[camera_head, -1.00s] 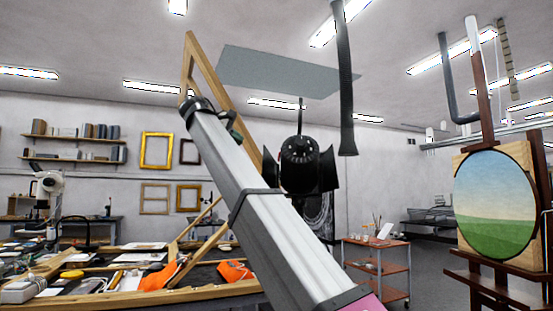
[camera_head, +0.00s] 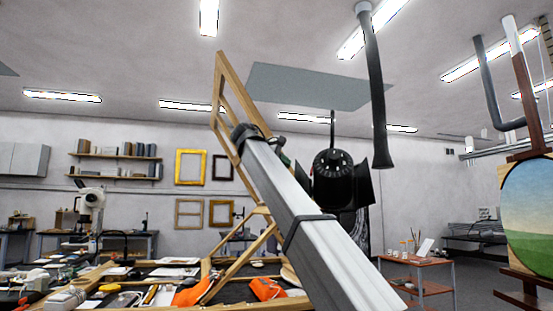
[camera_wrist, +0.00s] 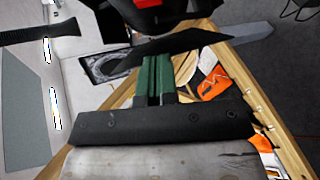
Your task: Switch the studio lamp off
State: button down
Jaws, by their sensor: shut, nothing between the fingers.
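The studio lamp (camera_head: 333,178) is black, with a round ribbed back and flaps at its sides. It hangs from a thin rod right of the middle of the head view. In the wrist view the black lamp body with a red part (camera_wrist: 150,15) fills the top edge, and a black flap crosses below it. My gripper (camera_wrist: 156,62) has green fingers that are shut together and empty, with their tips close to the flap. I cannot tell whether they touch it. In the head view, my arm mostly hides the gripper (camera_head: 283,157), just left of the lamp. No switch is clearly visible.
A wooden frame structure (camera_head: 222,95) rises beside my arm. A cluttered table (camera_head: 110,275) lies below left. A black hose (camera_head: 377,90) hangs right of the lamp. A red cart (camera_head: 425,287) and an easel with an oval painting (camera_head: 530,215) stand at right.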

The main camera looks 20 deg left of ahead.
aim_at(312, 171)
jog(key=w+d+f, duration=0.2)
jog(key=w+d, duration=0.1)
jog(key=d, duration=0.2)
jog(key=shift+d, duration=0.4)
jog(key=shift+w, duration=0.1)
